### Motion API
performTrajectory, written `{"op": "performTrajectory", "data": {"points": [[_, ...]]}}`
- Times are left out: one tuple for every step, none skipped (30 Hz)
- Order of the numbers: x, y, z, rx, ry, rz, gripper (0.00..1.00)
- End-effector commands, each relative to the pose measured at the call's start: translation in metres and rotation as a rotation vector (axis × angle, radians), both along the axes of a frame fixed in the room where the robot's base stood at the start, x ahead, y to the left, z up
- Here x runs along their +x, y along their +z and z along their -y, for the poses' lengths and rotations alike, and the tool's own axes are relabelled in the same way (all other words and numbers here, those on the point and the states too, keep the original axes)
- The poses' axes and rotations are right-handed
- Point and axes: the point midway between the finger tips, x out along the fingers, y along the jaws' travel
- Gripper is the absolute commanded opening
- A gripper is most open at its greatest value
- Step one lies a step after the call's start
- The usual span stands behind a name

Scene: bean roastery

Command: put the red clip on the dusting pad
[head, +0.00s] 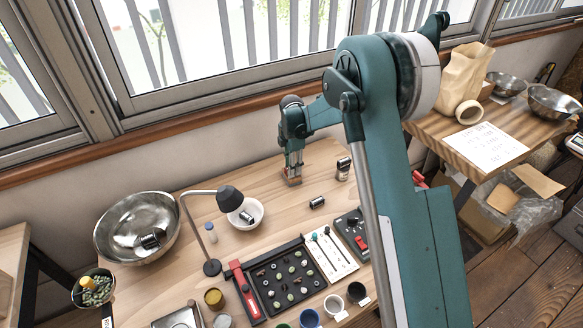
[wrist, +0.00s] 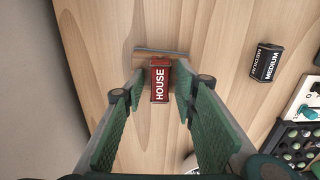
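My gripper (head: 292,166) is low over the far part of the wooden table. In the wrist view its two green fingers (wrist: 160,92) are apart, one on each side of a red block-like piece lettered HOUSE (wrist: 160,82). Slim gaps seem to show between it and the fingers. A wooden piece with a grey edge (wrist: 146,58) lies just beyond the red piece. In the head view a small red clip-like thing (head: 361,243) lies on a dark tray (head: 347,228) at right. I cannot tell which thing is the dusting pad.
A black MEDIUM piece (wrist: 267,62) lies right of my gripper; it also shows in the head view (head: 317,202). A lamp (head: 229,198), a white bowl (head: 257,208), a steel bowl (head: 115,228) and a bean tray (head: 262,292) stand left and nearer. The table around my gripper is mostly clear.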

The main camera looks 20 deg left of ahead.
Motion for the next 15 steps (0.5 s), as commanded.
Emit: {"op": "performTrajectory", "data": {"points": [[0.000,0.000,0.000,0.000,0.000,0.000,0.29],[0.000,0.000,0.000,0.000,0.000,0.000,0.29],[0.000,0.000,0.000,0.000,0.000,0.000,0.29],[0.000,0.001,0.000,0.000,0.000,0.000,0.29],[0.000,0.001,0.000,0.000,0.000,0.000,0.29],[0.000,0.002,0.000,0.000,0.000,0.000,0.29],[0.000,0.003,0.000,0.000,0.000,0.000,0.29],[0.000,0.004,0.000,0.000,0.000,0.000,0.29],[0.000,0.006,0.000,0.000,0.000,0.000,0.29],[0.000,0.008,0.000,0.000,0.000,0.000,0.29],[0.000,0.011,0.000,0.000,0.000,0.000,0.29],[0.000,0.014,0.000,0.000,0.000,0.000,0.29],[0.000,0.018,0.000,0.000,0.000,0.000,0.29],[0.000,0.021,0.000,0.000,0.000,0.000,0.29],[0.000,0.026,0.000,0.000,0.000,0.000,0.29]]}}
